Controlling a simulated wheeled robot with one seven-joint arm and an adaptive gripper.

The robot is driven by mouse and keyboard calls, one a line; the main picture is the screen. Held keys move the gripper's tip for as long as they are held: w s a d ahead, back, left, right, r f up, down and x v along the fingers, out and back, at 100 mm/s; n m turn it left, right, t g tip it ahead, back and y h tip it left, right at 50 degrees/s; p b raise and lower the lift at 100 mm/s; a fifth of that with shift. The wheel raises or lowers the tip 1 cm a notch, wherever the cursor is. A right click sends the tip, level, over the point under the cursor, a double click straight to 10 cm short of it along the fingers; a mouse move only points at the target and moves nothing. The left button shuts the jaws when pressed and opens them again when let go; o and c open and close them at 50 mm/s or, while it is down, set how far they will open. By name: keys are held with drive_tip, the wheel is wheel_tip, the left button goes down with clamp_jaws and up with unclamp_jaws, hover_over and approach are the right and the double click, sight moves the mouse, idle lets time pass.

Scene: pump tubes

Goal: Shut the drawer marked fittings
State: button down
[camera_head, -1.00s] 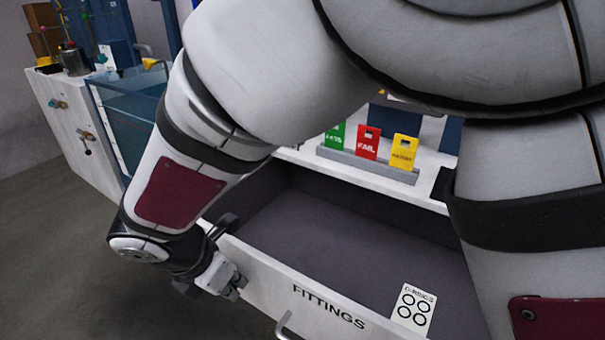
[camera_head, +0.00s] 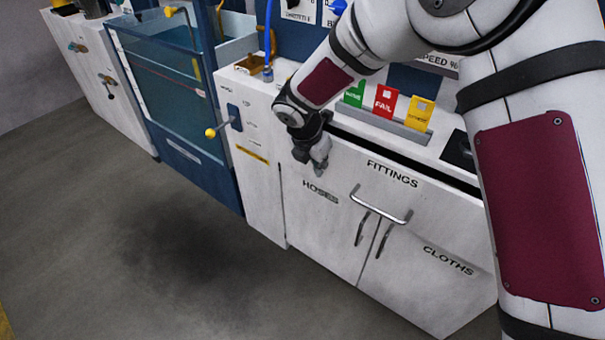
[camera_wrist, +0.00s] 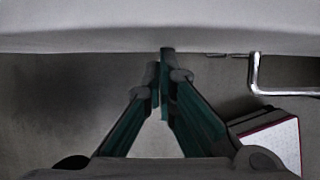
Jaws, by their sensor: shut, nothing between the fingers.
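The drawer marked FITTINGS (camera_head: 345,150) is a white front with a bar handle (camera_head: 385,207), in the upper part of the white cabinet. Its front now stands close in to the cabinet. A dark strip shows along its top edge, so I cannot tell whether it is fully flush. My gripper (camera_head: 319,168) is shut and empty at the left part of the drawer front. In the wrist view my gripper's fingertips (camera_wrist: 166,55) reach the white front (camera_wrist: 110,30) and seem to touch it. The handle shows to their right (camera_wrist: 256,75).
Below are doors marked HOSES (camera_head: 320,215) and CLOTHS (camera_head: 440,285). Green, red and yellow cards stand in a grey holder (camera_head: 390,122) on the countertop. A blue tank unit (camera_head: 185,140) with a yellow-knobbed lever (camera_head: 211,133) stands left. The floor in front is clear.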

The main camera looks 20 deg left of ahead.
drive_tip(key=shift+w+d+p, duration=0.1)
drive_tip(key=shift+w+d, duration=0.15)
drive_tip(key=shift+w, duration=0.5)
drive_tip(key=shift+w+d+p, duration=0.1)
drive_tip(key=shift+w+d, duration=0.2)
drive_tip(key=shift+w, duration=0.4)
drive_tip(key=shift+w+d+p, duration=0.1)
drive_tip(key=shift+w+d, duration=0.15)
drive_tip(key=shift+w, duration=0.5)
